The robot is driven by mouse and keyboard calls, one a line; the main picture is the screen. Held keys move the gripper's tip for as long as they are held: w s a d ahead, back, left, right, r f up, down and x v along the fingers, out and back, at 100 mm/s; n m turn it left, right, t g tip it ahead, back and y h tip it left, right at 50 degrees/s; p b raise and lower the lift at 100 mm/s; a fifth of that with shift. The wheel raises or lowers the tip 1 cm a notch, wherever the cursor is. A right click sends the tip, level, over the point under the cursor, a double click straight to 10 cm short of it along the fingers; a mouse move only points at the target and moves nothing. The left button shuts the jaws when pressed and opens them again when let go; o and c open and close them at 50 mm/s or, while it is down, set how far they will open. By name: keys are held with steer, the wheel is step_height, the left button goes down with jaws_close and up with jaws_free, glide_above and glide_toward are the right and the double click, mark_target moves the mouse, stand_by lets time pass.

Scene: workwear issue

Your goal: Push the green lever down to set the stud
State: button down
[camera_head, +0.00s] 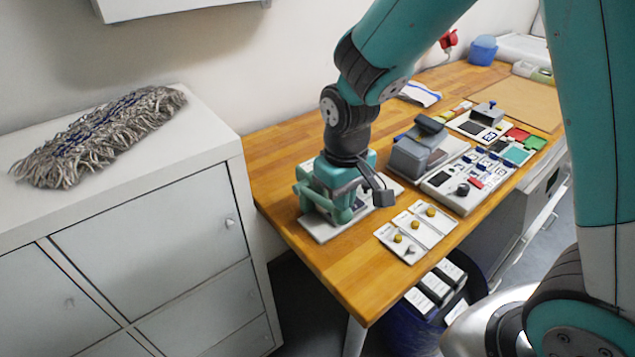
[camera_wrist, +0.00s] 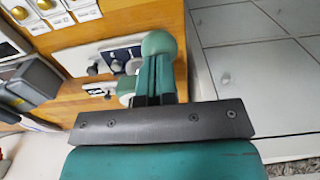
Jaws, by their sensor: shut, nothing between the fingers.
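The stud press stands on a pale base plate (camera_head: 318,230) near the table's left front edge. My gripper (camera_head: 337,204) is over the press, pointing down, with its fingers shut and empty. In the wrist view the shut fingers (camera_wrist: 151,82) overlap the green lever (camera_wrist: 159,44), whose rounded end shows beyond them. Lever and fingers are of much the same green, so I cannot tell whether they touch. Part of the press plate (camera_wrist: 95,58) shows beside them. The stud and the lower part of the press are hidden.
Three white cards with yellow buttons (camera_head: 430,211) lie right of the press. A grey device (camera_head: 415,155) and a panel with small parts (camera_head: 463,188) stand behind them. A white cabinet (camera_head: 170,210) with a mop head (camera_head: 98,135) stands at the left. A dark bin (camera_head: 400,325) is below the table edge.

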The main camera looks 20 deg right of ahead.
steer(key=shift+s+f+b, duration=0.1)
steer(key=shift+f+b, duration=0.55)
steer(key=shift+f, duration=0.3)
steer(key=shift+r, duration=0.1)
step_height(320, 180, up, 13)
steer(key=p, duration=1.1)
steer(key=shift+p, duration=0.35)
steer(key=s+a+n+y+b, duration=0.1)
steer(key=s+a+y+b, duration=0.1)
steer(key=s+b, duration=0.4)
steer(key=s+a+n+y+b, duration=0.2)
steer(key=s+a+b, duration=0.1)
steer(key=s+b, duration=0.4)
steer(key=s, duration=0.3)
steer(key=shift+s+r, duration=0.2)
steer(key=shift+s, duration=0.05)
